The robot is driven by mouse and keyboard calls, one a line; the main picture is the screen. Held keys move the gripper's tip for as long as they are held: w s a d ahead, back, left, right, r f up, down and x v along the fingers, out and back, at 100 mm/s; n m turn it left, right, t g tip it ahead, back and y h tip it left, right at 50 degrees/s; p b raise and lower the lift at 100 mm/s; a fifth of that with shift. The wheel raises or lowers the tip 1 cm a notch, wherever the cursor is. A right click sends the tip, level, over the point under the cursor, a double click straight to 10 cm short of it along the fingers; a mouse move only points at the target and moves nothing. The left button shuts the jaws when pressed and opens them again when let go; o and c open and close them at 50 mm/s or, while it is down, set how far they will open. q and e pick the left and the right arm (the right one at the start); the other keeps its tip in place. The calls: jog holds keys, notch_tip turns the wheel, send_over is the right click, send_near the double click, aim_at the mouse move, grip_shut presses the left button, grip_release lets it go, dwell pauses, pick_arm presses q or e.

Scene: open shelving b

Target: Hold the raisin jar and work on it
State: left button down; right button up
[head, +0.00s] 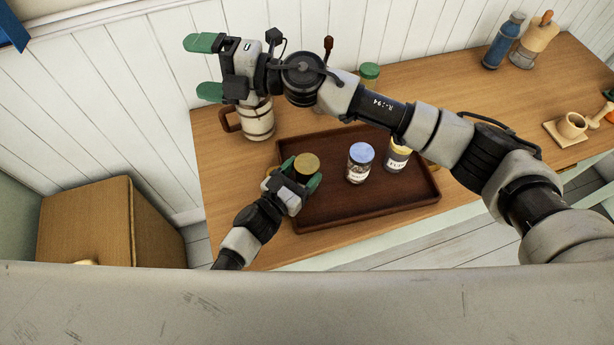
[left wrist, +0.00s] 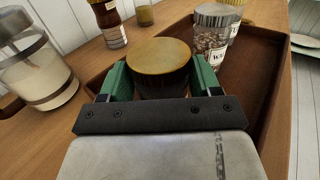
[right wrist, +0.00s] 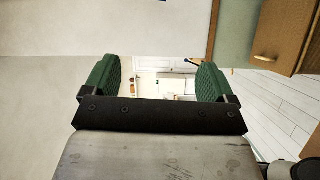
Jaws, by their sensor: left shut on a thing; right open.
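My left gripper (head: 302,174) is shut on a jar with a gold lid (head: 306,163), at the left end of a dark wooden tray (head: 325,215). In the left wrist view the gold-lidded jar (left wrist: 160,58) sits between the green fingers; its label is hidden, so I cannot read whether it says raisins. I cannot tell if its base touches the tray. My right gripper (head: 196,66) is open and empty, raised at the upper left near the wall. The right wrist view shows nothing between its fingers.
A jar with a blue-grey lid (head: 360,163) and a yellow-lidded jar (head: 397,157) stand on the tray. A blue bottle (head: 503,42) and mortar (head: 571,126) are farther right. The tray's front right is clear.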

jog(key=s+f+n+g+h, duration=0.4)
jog(key=f+n, duration=0.1)
jog(key=n, duration=0.1)
jog(key=n+t+h, duration=0.1)
jog(key=n+h, duration=0.4)
jog(key=h, duration=0.9)
send_over(307, 164)
notch_tip(307, 164, down, 12)
jog(key=shift+f, duration=0.1)
jog(key=shift+f, duration=4)
jog(key=shift+c, duration=0.3)
